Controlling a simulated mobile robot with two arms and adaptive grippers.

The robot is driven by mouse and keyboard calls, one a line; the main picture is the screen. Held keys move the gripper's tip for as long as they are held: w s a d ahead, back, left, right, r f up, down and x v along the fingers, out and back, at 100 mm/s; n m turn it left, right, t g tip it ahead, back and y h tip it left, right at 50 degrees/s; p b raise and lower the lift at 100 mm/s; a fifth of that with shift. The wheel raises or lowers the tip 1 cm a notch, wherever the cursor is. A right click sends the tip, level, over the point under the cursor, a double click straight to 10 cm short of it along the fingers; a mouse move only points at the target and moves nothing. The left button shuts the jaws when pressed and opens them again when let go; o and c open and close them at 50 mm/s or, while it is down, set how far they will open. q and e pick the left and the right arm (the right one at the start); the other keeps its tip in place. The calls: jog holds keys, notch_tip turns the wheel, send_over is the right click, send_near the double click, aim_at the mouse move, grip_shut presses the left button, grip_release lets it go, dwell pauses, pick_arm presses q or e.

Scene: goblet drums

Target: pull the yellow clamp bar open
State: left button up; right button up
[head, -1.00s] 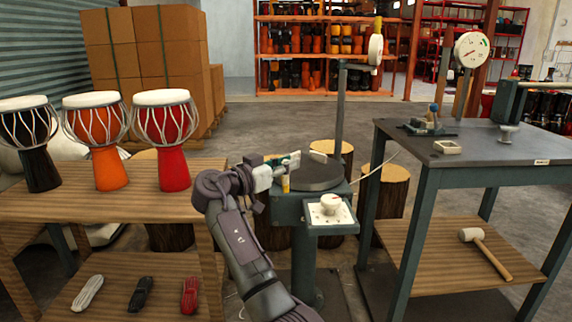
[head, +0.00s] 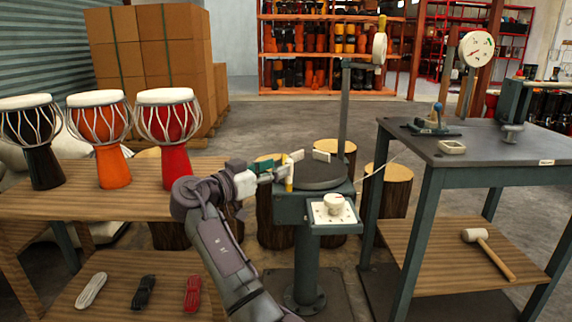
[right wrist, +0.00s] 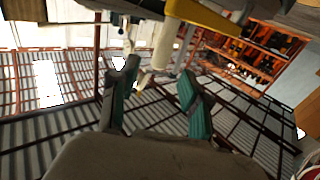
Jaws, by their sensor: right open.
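The yellow clamp bar (head: 289,177) stands roughly upright at the left edge of the dark round plate (head: 322,177) on the teal pedestal stand. In the right wrist view a yellow bar (right wrist: 205,14) crosses the top, beyond the fingertips. My right gripper (head: 272,169) is just left of the clamp bar in the head view. Its teal-padded fingers (right wrist: 160,88) are apart with nothing between them in the wrist view. Whether a finger touches the bar cannot be told. My left gripper is out of view.
A white knob (head: 333,203) sits on the stand's front plate. Goblet drums (head: 168,135) stand on the wooden table at left. A dark workbench (head: 470,148) stands at right. Log stools are behind the stand.

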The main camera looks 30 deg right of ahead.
jog(key=v, duration=0.6)
jog(key=shift+a, duration=0.4)
